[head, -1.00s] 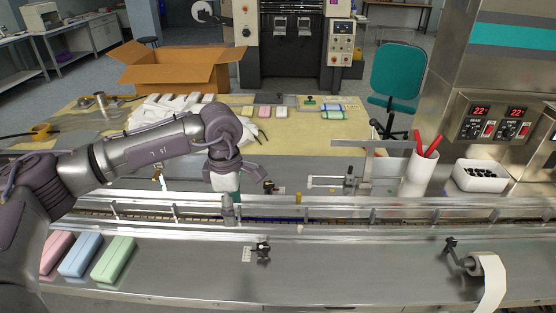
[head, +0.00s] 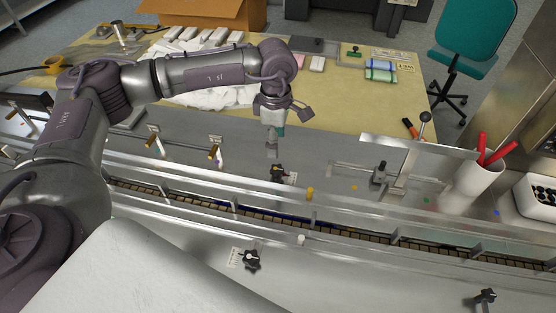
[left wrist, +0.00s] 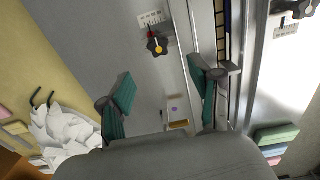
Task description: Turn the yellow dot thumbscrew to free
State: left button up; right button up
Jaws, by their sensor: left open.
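The yellow dot thumbscrew (left wrist: 157,45) is a black star knob with a yellow-orange dot at its centre, beside a small white scale plate (left wrist: 151,19) in the left wrist view. A bit of red shows beside the knob. In the head view a black knob (head: 278,173) beside a scale plate, behind the conveyor rail, appears to be the same one; its dot is too small to tell. My left gripper (head: 273,147) hangs above the metal deck just behind that knob. In the left wrist view its teal fingers (left wrist: 162,75) are wide apart and empty, with the knob beyond their tips.
The conveyor rail (head: 340,208) runs along the front, with a yellow post (head: 309,194) near the knob. Another black knob (head: 251,260) sits on the front deck. A metal bracket (head: 380,175) and a white cup (head: 472,188) with red pens stand to the right.

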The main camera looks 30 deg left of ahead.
aim_at(277, 168)
pick_arm(q)
notch_tip(277, 168, down, 10)
jog(key=shift+w+f+p, duration=0.15)
jog(key=shift+p, duration=0.85)
pick_arm(e)
jog(key=shift+w+r, duration=0.3)
jog(key=shift+r, duration=0.35)
jog(key=shift+w+r, duration=0.25)
jog(key=shift+r, duration=0.35)
jog(key=shift+a, duration=0.1)
pick_arm(q)
jog(key=c, duration=1.1)
jog(key=shift+c, duration=0.2)
pick_arm(e)
jog(key=shift+s, duration=0.1)
